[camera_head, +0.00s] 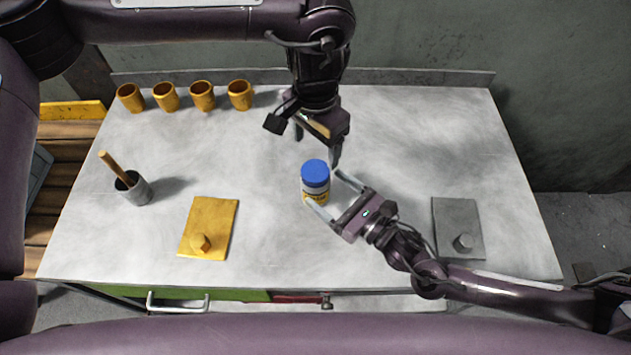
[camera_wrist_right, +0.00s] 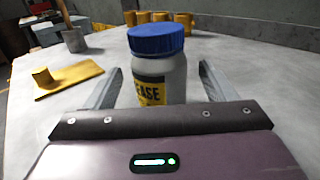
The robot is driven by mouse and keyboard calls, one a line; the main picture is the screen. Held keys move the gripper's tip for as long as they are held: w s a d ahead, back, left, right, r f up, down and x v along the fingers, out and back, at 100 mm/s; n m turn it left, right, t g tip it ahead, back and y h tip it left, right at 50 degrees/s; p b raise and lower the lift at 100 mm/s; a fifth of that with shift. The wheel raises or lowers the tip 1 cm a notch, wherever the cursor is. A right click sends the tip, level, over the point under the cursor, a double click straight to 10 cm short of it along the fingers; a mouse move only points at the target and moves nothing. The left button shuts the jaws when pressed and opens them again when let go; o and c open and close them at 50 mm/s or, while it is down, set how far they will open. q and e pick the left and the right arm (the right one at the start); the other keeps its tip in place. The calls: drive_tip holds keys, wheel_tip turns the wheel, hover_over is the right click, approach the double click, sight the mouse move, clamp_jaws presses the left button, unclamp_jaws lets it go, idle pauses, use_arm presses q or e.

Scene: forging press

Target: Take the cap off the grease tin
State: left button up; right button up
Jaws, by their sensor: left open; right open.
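The grease tin (camera_head: 316,190) stands upright near the middle of the grey table, with its blue cap (camera_head: 315,171) on top. It has a white body and a yellow label, and it also shows in the right wrist view (camera_wrist_right: 158,78). My right gripper (camera_head: 334,187) is open, with one finger on each side of the tin's body; I cannot tell whether they touch it. My left gripper (camera_head: 317,148) is open and points down, above and just behind the blue cap, with nothing between its fingers.
Several yellow cups (camera_head: 202,96) stand in a row at the back left. A grey pot (camera_head: 137,190) with a wooden-handled tool stands at the left. A yellow plate (camera_head: 210,223) with a knob lies front left, a grey plate (camera_head: 457,222) front right. The back right is clear.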

sight(314, 179)
use_arm(q)
drive_tip(key=shift+w+f, duration=0.15)
drive_tip(key=shift+w, duration=0.15)
use_arm(e)
drive_tip(key=x, duration=0.5)
drive_tip(key=shift+w+f, duration=0.15)
drive_tip(key=shift+w, duration=0.1)
use_arm(q)
drive_tip(key=shift+s, duration=0.15)
use_arm(e)
drive_tip(key=shift+s, duration=0.1)
